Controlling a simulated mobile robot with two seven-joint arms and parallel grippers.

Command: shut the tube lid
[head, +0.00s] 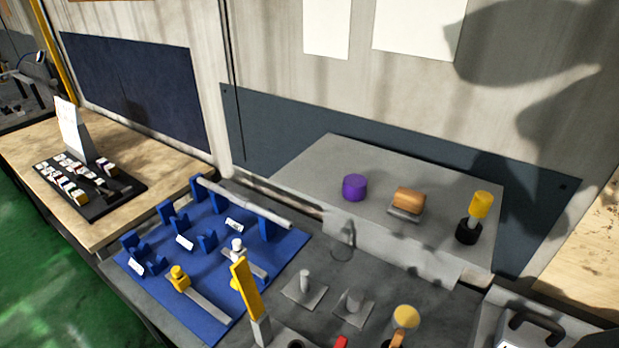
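No tube with a lid can be made out for certain. A round yellow disc (405,317) stands near the bottom edge of the head view, with an orange-brown piece (397,340) below it that the frame cuts off. I cannot tell whether either one is the lid. A long pale bar (245,203) lies across blue supports further back. Neither of my grippers is in view.
A blue mat (192,283) holds blue stands and yellow-topped tools. Grey posts (304,287) stand on the bench. A raised grey shelf (320,165) bears a purple cylinder (354,187), an orange-brown block (409,200) and a yellow-handled tool (480,205). A handled grey case (500,312) is at lower right.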

